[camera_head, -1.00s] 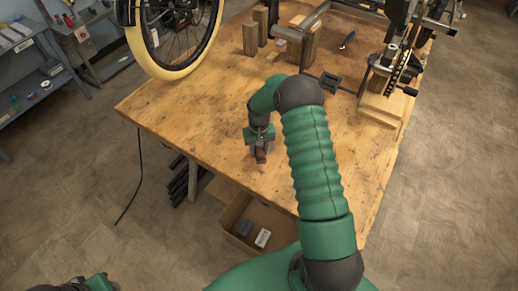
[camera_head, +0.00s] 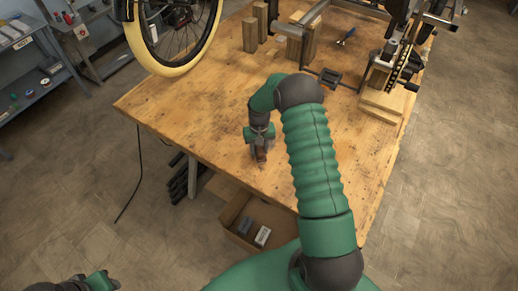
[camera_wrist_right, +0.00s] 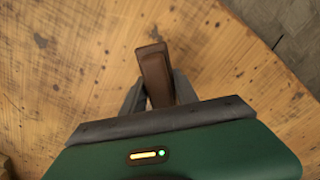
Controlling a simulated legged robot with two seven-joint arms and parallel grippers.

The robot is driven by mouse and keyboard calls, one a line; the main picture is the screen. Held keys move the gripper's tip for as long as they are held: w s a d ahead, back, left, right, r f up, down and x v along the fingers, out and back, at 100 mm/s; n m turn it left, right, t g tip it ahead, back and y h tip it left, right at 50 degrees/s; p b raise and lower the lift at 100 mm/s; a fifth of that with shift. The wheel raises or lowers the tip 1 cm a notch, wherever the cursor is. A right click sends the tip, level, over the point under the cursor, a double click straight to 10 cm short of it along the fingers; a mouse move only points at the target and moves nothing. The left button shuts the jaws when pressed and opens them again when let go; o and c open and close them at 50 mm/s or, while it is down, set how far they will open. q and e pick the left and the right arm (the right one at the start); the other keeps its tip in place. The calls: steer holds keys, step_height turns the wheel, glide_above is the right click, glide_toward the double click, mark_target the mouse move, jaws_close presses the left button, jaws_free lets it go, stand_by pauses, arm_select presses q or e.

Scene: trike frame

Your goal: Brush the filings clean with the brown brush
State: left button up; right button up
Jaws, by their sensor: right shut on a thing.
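My right gripper (camera_head: 258,148) is over the wooden workbench (camera_head: 210,110), near its front edge. It is shut on the brown brush (camera_wrist_right: 155,75), whose brown body shows between the two fingers in the right wrist view. In the head view only a small brown part of the brush (camera_head: 261,155) shows below the gripper. I cannot tell whether its bristles touch the wood. Dark specks and marks lie on the bench top, and I cannot tell filings from stains. My left gripper (camera_head: 100,281) is at the bottom left, away from the bench, its fingers not clear.
A wheel with a cream tyre (camera_head: 205,50) stands at the back left of the bench. An open box (camera_head: 240,232) is below the front edge.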

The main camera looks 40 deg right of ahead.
steer(key=shift+f+b, duration=0.35)
steer(key=shift+f, duration=0.3)
